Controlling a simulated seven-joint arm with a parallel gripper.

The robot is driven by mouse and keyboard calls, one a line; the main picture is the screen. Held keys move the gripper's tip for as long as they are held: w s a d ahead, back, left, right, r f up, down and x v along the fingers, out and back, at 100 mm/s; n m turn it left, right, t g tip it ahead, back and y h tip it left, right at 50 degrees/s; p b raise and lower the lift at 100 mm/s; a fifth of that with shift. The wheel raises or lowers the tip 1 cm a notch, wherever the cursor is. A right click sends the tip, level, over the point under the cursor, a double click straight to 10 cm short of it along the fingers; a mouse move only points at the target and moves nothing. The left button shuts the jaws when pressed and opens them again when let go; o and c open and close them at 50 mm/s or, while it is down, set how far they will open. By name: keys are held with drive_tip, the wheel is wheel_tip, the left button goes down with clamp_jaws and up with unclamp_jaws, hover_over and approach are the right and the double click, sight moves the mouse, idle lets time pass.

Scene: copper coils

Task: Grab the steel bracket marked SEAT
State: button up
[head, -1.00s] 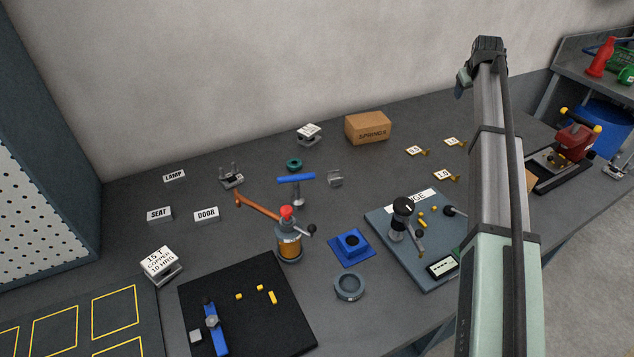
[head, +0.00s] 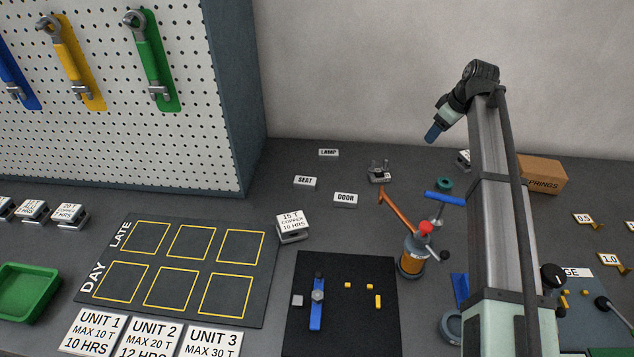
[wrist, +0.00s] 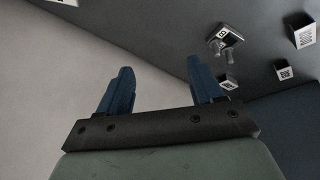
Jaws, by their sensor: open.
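A grey block with a white SEAT label (head: 305,182) lies on the bench in the head view, between the DOOR label block (head: 345,199) and the LAMP label block (head: 328,152). A steel bracket with upright prongs (head: 379,172) stands to its right; it also shows in the wrist view, where the bracket (wrist: 226,40) has a small dark-and-white mark too small to read. My gripper (head: 433,132) is raised above the bench, its blue fingers angled down-left. In the wrist view my gripper (wrist: 158,68) is open and empty, apart from everything.
An orange-handled device with a red knob (head: 413,252) stands right of the labels. A 15 T block (head: 292,226) and a black mat (head: 342,335) lie nearer. A pegboard (head: 190,100) rises at left. A cardboard box (head: 541,174) sits behind my arm.

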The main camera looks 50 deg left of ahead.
drive_tip(key=s+a+n+g, duration=0.2)
drive_tip(key=s+a+n, duration=0.2)
drive_tip(key=s+a, duration=0.75)
drive_tip(key=n+g, duration=0.2)
drive_tip(key=n, duration=0.1)
approach(306, 180)
drive_tip(key=shift+s+a+f+h, duration=0.25)
drive_tip(key=shift+a+f+h, duration=0.05)
drive_tip(key=shift+a+f, duration=0.65)
drive_tip(key=shift+d+x, duration=0.15)
drive_tip(key=shift+x, duration=1.45)
drive_tip(key=shift+d+x, duration=0.2)
drive_tip(key=shift+x, duration=1.4)
drive_tip(key=shift+s+f, duration=0.1)
drive_tip(key=c, duration=1.1)
